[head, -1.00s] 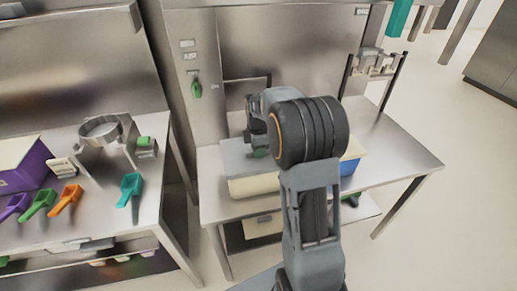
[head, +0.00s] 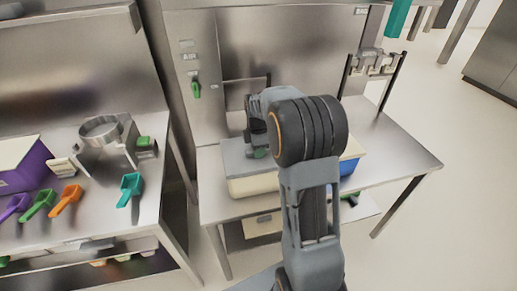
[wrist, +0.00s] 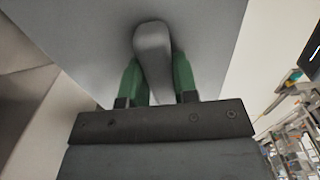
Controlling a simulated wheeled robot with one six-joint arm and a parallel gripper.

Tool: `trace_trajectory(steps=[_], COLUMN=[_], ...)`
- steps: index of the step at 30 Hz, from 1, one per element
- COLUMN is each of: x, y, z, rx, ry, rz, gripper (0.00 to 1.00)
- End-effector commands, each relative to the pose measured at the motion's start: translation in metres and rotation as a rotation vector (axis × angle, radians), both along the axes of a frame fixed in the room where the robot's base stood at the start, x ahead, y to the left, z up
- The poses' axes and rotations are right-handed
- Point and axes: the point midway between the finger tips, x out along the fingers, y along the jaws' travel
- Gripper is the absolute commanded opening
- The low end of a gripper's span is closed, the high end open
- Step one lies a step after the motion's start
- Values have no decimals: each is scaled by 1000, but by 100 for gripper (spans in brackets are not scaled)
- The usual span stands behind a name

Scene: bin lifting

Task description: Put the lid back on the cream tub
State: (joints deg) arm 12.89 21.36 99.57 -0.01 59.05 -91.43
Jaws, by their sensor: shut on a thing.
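The cream tub (head: 255,187) stands on the steel bench in the middle of the head view, with its front wall showing. The flat grey lid (head: 237,161) lies over the top of the tub; I cannot tell whether it rests on the rim or is just above it. My gripper (head: 258,151) is over the lid, partly hidden by my arm. In the wrist view its green fingers (wrist: 157,80) are shut on the lid's grey handle (wrist: 152,42), one on each side. The tub's right part is hidden behind my arm.
A blue tub (head: 349,167) stands right of the cream tub, partly behind my arm. The steel bench (head: 400,160) is clear at its right. The left bench holds a purple tub (head: 25,178), several coloured scoops and a metal ring stand (head: 103,145).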

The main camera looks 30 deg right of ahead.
Motion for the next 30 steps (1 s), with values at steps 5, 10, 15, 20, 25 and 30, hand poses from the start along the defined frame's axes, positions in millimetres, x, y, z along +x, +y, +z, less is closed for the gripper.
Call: trace_trajectory(steps=[5, 10, 15, 20, 25, 30], x=[0, 0, 0, 0, 0, 0], y=[0, 0, 0, 0, 0, 0], z=[0, 0, -1, -4, -9, -10], rx=[0, 0, 0, 0, 0, 0], ry=[0, -1, 0, 0, 0, 0], rz=[0, 0, 0, 0, 0, 0], gripper=[0, 0, 0, 0, 0, 0])
